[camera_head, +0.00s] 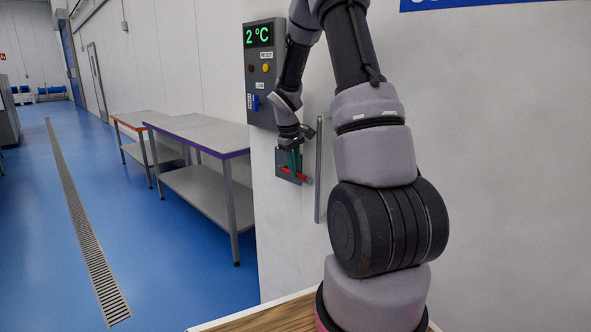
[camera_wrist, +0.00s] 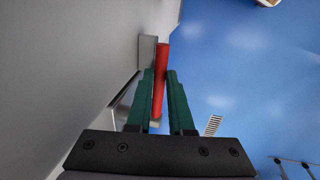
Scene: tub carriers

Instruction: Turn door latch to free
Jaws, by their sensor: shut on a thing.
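The door latch is a red lever (camera_head: 303,178) on a small grey plate (camera_head: 283,158) on the white wall, below the control box. In the head view the lever lies nearly level, dipping slightly to the right. In the wrist view the red lever (camera_wrist: 161,60) runs between the two green fingers. My gripper (camera_head: 294,160) is at the lever and shut on it; in the wrist view my gripper (camera_wrist: 160,85) has one finger on each side of it. The fingers hide part of the lever in the head view.
A vertical door handle bar (camera_head: 319,170) stands just right of the latch. A grey control box (camera_head: 262,75) reading 2 °C hangs above. Steel tables (camera_head: 200,135) stand at the left. The blue floor (camera_head: 120,230) with its drain grate is clear.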

